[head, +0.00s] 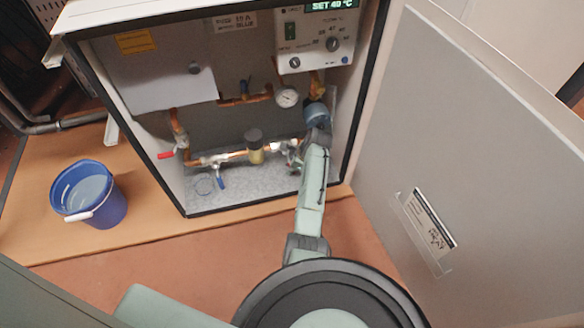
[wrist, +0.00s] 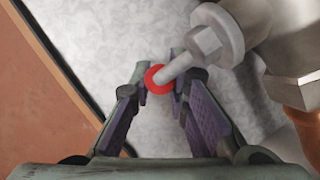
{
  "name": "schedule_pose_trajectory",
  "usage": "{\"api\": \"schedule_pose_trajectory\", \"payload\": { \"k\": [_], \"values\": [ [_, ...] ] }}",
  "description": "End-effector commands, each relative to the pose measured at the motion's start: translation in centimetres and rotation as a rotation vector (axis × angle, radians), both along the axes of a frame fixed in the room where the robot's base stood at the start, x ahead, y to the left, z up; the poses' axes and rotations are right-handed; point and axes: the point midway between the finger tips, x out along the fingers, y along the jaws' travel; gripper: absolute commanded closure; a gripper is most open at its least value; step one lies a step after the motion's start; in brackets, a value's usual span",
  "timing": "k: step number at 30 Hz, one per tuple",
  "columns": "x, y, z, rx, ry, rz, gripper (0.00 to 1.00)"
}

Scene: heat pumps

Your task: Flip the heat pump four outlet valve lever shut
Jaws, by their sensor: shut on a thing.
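A valve lever with a red tip (wrist: 155,79) and a grey metal stem sits between the fingertips in the wrist view. My gripper (wrist: 161,76) is shut on this red lever, near its end. The lever joins a grey bolt-like valve stem (wrist: 207,42) at the upper right. In the head view my gripper (head: 293,154) is at the right end of the lower pipe run, inside the open cabinet. My arm hides much of the valve there. I cannot tell from a label which heat pump this is.
Another red lever (head: 166,155) and a blue lever (head: 221,180) are on the pipes at left. A gauge (head: 287,97) and a control panel (head: 315,38) are above. The open door (head: 470,130) stands at right. A blue bucket (head: 112,208) stands left of the cabinet.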

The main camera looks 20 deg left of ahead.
Motion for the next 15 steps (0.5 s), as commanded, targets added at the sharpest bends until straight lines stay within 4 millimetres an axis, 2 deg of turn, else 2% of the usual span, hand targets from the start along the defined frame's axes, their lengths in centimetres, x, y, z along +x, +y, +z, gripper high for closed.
{"api": "schedule_pose_trajectory", "payload": {
  "k": [11, 15],
  "values": [
    [-0.09, -0.03, -0.05, 0.0, 0.004, 0.001, 1.0],
    [-0.28, 0.26, 0.01, 0.054, 0.042, -0.002, 1.0]
  ]
}}
